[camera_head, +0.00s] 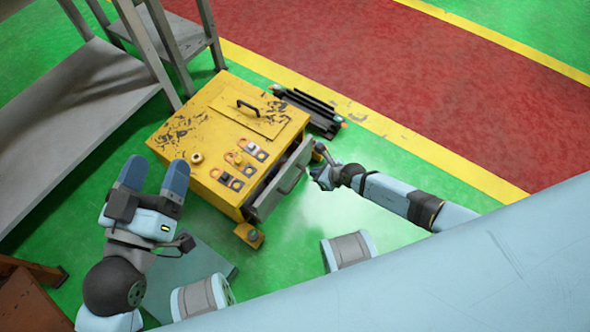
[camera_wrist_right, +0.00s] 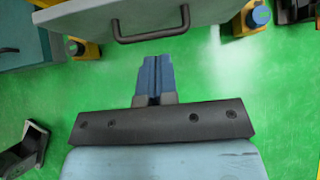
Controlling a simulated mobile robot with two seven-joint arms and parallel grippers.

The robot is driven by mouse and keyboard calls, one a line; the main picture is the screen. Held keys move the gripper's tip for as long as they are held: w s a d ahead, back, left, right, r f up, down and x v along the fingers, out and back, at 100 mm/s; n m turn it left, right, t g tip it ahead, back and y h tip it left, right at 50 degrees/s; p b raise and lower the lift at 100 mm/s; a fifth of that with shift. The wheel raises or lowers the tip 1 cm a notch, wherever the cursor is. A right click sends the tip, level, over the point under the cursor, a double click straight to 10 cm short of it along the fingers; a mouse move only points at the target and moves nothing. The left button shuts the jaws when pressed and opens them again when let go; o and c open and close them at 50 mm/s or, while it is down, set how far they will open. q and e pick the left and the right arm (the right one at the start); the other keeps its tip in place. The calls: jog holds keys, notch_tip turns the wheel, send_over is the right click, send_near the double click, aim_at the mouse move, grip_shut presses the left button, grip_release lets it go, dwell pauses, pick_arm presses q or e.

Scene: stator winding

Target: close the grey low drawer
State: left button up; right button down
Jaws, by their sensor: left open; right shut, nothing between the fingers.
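The grey low drawer (camera_head: 268,202) sticks out of the right side of the yellow cabinet (camera_head: 225,130), partly open, with a dark gap behind its front. Its front panel (camera_wrist_right: 85,18) and dark bar handle (camera_wrist_right: 150,36) show at the top of the right wrist view. My right gripper (camera_head: 319,168) is beside the drawer's front in the head view. In the wrist view its blue fingers (camera_wrist_right: 155,62) are shut and empty, pointing at the panel below the handle; a green strip of floor shows between. My left gripper (camera_head: 154,174) is open and empty, left of the cabinet.
A grey metal shelf rack (camera_head: 85,90) stands at the left. Dark bars (camera_head: 310,110) lie behind the cabinet. The cabinet has yellow feet (camera_head: 249,235). Green floor (camera_head: 300,225) is clear in front of the drawer.

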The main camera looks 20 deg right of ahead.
aim_at(290, 167)
jog(key=b+x, duration=0.1)
jog(key=x, duration=0.1)
jog(key=b+x, duration=0.1)
jog(key=x, duration=0.2)
jog(key=w+r+b+x, duration=0.1)
jog(key=b+x, duration=0.1)
jog(key=x, duration=0.1)
jog(key=shift+a+r, duration=0.1)
jog(key=shift+a, duration=0.25)
pick_arm(q)
notch_tip(290, 167, down, 7)
jog(key=m+g, duration=0.1)
jog(key=g, duration=0.1)
jog(key=shift+w+r, duration=0.15)
jog(key=shift+w, duration=0.2)
pick_arm(e)
jog(key=shift+w+a+r, duration=0.15)
jog(key=shift+w+a, duration=0.3)
jog(key=shift+w, duration=0.05)
jog(key=shift+w, duration=0.1)
